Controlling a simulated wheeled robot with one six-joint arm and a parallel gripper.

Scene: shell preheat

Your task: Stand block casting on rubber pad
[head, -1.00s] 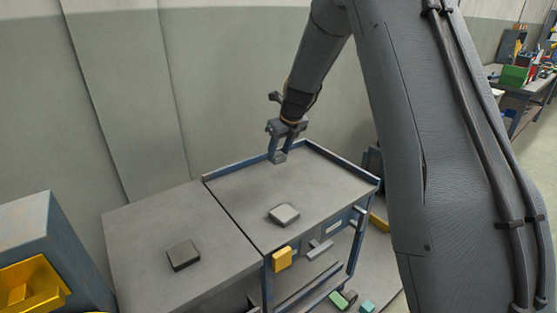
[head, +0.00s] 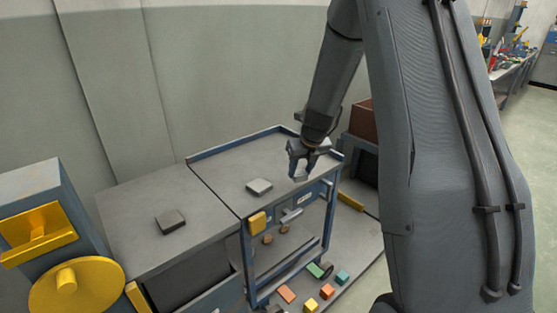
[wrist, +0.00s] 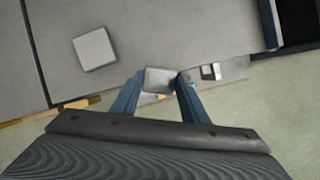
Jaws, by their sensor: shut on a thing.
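My gripper (head: 301,170) is shut on a small light grey block, which I take as the block casting (head: 299,175). It is held over the right end of the cart top, near its front edge. In the wrist view the block (wrist: 159,79) sits between the two blue fingertips (wrist: 160,88). A dark, flat square piece (head: 170,221) lies on the left bench; it may be the rubber pad. A lighter flat square piece (head: 259,187) lies on the cart top, apart from my gripper. I cannot tell for sure which is the pad.
The cart top (head: 225,171) has a low blue rim at its back and meets the left bench (head: 125,205). A blue machine with a yellow wheel (head: 77,284) stands at the left. Several coloured blocks lie below the cart. A brown box (head: 362,119) stands behind right.

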